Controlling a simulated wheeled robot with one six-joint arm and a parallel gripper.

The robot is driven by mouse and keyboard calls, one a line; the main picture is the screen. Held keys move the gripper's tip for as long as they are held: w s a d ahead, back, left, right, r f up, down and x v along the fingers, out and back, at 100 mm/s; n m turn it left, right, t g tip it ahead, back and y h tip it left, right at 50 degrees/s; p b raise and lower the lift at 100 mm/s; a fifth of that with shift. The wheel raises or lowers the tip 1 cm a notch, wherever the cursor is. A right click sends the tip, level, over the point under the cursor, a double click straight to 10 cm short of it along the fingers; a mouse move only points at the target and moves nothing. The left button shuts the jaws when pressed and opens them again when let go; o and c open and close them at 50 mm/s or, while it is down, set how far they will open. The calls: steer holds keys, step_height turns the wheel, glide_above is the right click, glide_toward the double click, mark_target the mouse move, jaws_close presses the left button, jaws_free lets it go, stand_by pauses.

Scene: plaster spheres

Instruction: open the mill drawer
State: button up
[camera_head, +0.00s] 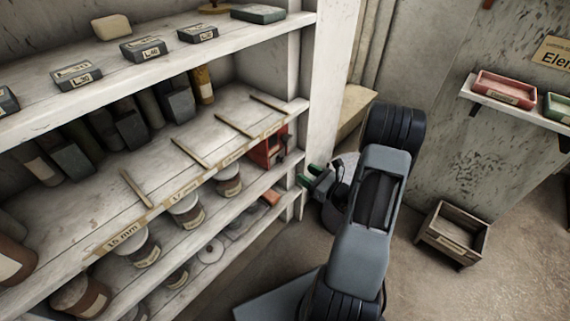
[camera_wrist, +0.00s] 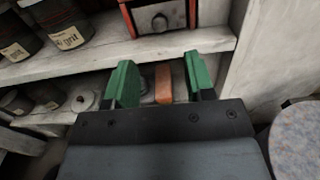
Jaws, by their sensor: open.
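The mill (camera_head: 268,148) is a red box at the right end of a middle shelf, partly hidden by the shelf post. In the wrist view the lower part of the mill (camera_wrist: 130,17) shows at the top, with its grey drawer (camera_wrist: 175,18) and a round knob (camera_wrist: 159,22) on the front. The drawer looks shut; its upper part is cut off by the frame. My gripper (camera_wrist: 162,80) is open and empty, its green fingers apart, lower in the picture than the knob and not touching it. It also shows in the head view (camera_head: 306,176) beside the shelf end.
An orange block (camera_wrist: 163,84) lies on the lower shelf, seen between my fingers. Labelled jars (camera_wrist: 64,28) stand left of the mill. A white shelf post (camera_wrist: 262,50) rises close on the right. A wooden crate (camera_head: 453,232) sits on the floor to the right.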

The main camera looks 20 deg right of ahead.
mark_target(284, 160)
steer(key=b+x, duration=0.2)
steer(key=x, duration=0.8)
steer(key=shift+a, duration=0.1)
steer(key=shift+c, duration=0.4)
jaws_close()
steer(key=shift+s, duration=0.1)
